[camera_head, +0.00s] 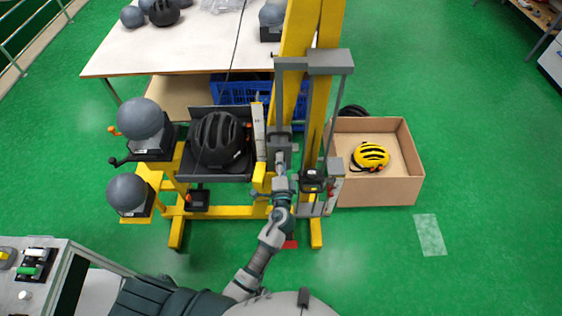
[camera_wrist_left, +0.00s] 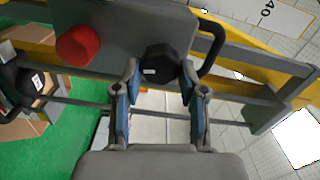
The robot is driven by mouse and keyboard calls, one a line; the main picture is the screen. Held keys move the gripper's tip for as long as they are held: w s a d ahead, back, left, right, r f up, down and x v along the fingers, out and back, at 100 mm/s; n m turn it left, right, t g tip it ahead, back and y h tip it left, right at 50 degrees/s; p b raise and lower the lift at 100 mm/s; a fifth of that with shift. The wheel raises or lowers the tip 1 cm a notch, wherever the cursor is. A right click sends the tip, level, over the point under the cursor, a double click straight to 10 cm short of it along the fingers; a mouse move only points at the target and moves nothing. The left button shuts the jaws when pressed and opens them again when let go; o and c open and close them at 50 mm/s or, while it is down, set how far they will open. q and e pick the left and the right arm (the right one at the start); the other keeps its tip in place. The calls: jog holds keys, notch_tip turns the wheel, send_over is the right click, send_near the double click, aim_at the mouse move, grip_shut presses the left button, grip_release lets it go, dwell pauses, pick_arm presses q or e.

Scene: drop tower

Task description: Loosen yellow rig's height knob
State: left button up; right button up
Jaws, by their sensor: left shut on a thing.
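The yellow rig (camera_head: 328,28) stands in the middle of the head view, with tall yellow posts and a grey carriage on rails. In the left wrist view a black faceted knob (camera_wrist_left: 158,64) sits on the grey carriage plate (camera_wrist_left: 118,28). My left gripper (camera_wrist_left: 159,76) has its two blue-padded fingers on either side of this knob and is shut on it. In the head view the left gripper (camera_head: 281,172) reaches up to the carriage, and the knob is hidden there. My right gripper is in neither view.
A red knob (camera_wrist_left: 77,45) and a black curved handle (camera_wrist_left: 212,48) flank the black knob. A black helmet (camera_head: 218,139) sits on the rig's tray. Grey headforms (camera_head: 140,118) are at its left. A cardboard box (camera_head: 375,190) with a yellow helmet (camera_head: 371,156) stands right.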

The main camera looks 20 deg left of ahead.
pick_arm(q)
jog(key=shift+r+m+p, duration=0.1)
jog(key=shift+m+p, duration=0.2)
jog(key=shift+m, duration=0.6)
jog(key=o, duration=1)
jog(key=shift+o, duration=0.6)
jog(key=shift+w, duration=0.2)
jog(key=v, duration=1.2)
